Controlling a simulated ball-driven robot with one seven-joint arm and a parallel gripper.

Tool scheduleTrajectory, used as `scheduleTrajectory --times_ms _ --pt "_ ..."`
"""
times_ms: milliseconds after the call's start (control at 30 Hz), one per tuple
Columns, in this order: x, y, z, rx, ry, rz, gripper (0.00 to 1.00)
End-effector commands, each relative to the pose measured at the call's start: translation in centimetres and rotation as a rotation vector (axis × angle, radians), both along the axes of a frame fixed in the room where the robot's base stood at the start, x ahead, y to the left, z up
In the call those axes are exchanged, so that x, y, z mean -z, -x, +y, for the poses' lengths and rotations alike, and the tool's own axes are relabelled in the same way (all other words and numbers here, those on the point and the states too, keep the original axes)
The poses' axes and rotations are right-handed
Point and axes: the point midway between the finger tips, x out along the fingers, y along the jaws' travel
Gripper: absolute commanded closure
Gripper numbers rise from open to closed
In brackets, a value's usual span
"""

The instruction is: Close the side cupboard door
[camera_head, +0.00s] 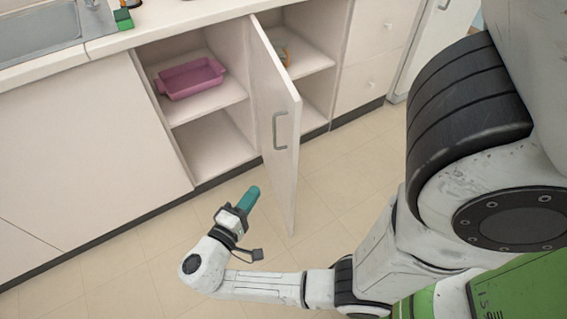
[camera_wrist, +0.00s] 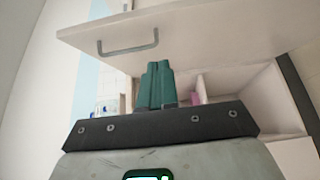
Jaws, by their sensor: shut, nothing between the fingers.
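The white side cupboard door (camera_head: 277,113) stands wide open in the head view, swung out from the cabinet front. It carries a grey bar handle (camera_head: 280,130), which also shows in the wrist view (camera_wrist: 128,48). My gripper (camera_head: 251,193) is shut and empty, with teal fingers held together. In the head view it appears below and left of the door's handle, in front of the open cupboard. In the wrist view the shut fingers (camera_wrist: 155,80) point towards the door panel (camera_wrist: 200,32). I cannot tell whether they touch it.
A pink tray (camera_head: 190,78) sits on the left compartment's upper shelf. An orange item (camera_head: 285,56) is on the right compartment's shelf, partly behind the door. A sink (camera_head: 38,32) is in the counter at upper left. The tiled floor (camera_head: 110,262) before the cabinet is clear.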

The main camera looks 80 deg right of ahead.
Motion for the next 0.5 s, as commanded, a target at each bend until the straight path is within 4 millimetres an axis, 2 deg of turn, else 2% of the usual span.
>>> scheduleTrajectory --times_ms 500 --pt "0.1 3.7 -8.8 0.005 -0.003 0.002 1.0"
